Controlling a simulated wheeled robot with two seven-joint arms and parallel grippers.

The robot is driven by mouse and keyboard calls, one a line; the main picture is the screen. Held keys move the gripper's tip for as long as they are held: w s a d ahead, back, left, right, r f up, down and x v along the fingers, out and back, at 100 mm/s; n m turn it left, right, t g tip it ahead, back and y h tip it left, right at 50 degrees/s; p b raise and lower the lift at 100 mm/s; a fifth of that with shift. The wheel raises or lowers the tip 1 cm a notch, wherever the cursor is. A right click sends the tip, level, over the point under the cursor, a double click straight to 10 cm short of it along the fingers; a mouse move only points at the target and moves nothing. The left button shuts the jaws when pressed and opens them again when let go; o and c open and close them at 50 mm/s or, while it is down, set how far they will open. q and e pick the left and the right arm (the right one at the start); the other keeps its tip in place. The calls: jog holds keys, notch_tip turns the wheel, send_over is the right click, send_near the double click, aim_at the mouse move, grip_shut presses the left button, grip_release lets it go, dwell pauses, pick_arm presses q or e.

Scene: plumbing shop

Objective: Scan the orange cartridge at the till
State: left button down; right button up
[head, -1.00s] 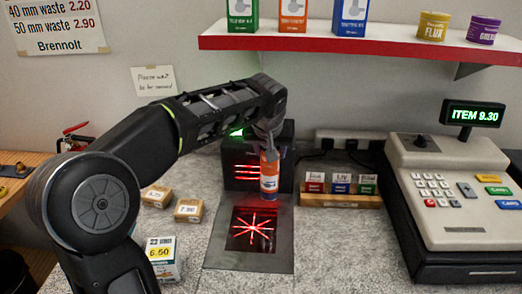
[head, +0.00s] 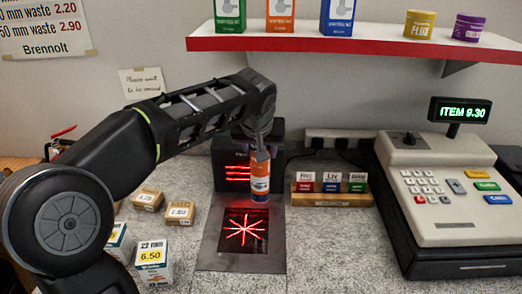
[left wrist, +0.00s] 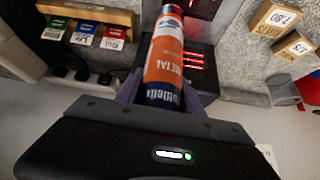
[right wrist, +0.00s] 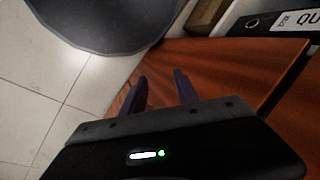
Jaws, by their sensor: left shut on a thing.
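The orange cartridge (head: 260,176), with a blue lower end, is held upright by my left gripper (head: 258,150), which is shut on it. It is in front of the upright scanner panel (head: 222,158) and above the back of the flat scanner plate (head: 216,240) with red beams. In the left wrist view the cartridge (left wrist: 165,68) sits between the fingers, its label reading METAL. The till (head: 440,190) stands at the right, its display (head: 460,110) reading ITEM 9.30. My right gripper (right wrist: 160,92) is open and empty over a brown wooden surface.
Small boxes (head: 180,212) and a white box marked 6.50 (head: 154,264) stand left of the scanner. A wooden card holder (head: 332,199) stands right of it. A red-edged shelf (head: 350,42) with boxes and tins hangs above. Counter in front of the card holder is clear.

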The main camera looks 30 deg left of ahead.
pick_arm(q)
jog(key=s+d+r+p, duration=0.1)
jog(key=s+d+r, duration=0.4)
jog(key=s+r, duration=0.3)
jog(key=shift+s+r, duration=0.2)
jog(key=shift+s, duration=0.55)
jog(key=shift+d, duration=0.1)
